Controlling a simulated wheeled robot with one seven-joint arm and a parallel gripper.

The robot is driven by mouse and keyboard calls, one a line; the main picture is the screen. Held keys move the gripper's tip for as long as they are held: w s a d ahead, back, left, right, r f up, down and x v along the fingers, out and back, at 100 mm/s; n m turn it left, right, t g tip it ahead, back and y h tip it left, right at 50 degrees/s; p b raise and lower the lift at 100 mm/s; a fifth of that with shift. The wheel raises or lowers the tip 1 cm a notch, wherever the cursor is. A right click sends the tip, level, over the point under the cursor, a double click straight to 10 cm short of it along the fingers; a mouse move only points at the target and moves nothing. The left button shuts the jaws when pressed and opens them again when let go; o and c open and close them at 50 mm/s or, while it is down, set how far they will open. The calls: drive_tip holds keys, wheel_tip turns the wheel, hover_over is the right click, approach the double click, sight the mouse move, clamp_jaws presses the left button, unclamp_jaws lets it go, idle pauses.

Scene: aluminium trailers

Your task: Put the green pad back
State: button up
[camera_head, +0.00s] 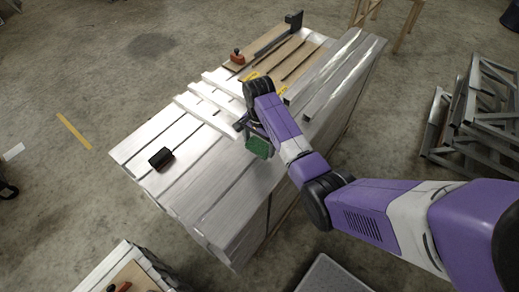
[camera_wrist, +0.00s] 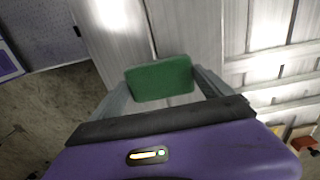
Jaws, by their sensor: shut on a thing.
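The green pad (camera_head: 259,147) is a small block held by my gripper (camera_head: 246,132) above the stack of aluminium beams (camera_head: 205,180). In the wrist view the green pad (camera_wrist: 160,79) sits between the two fingers of my gripper (camera_wrist: 160,88), which are shut on it. Bare metal beams (camera_wrist: 190,30) lie beyond it. In the head view my wrist hides part of the stack, and I cannot tell how high the pad is above it.
A black block (camera_head: 161,158) lies on the left of the stack. A red-handled tool (camera_head: 237,57) and brown boards (camera_head: 275,65) lie at its far end. Metal frames (camera_head: 480,120) stand at the right. A grey platform (camera_head: 330,277) is at the bottom. The beams near the black block are mostly clear.

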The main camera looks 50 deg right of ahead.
sight(259, 146)
drive_tip(key=shift+f+b, duration=1.1)
drive_tip(key=shift+f, duration=0.6)
drive_tip(key=shift+f, duration=0.15)
drive_tip(key=o, duration=1.1)
drive_tip(key=shift+c, duration=0.2)
wheel_tip(259, 146, up, 12)
drive_tip(key=shift+r, duration=0.2)
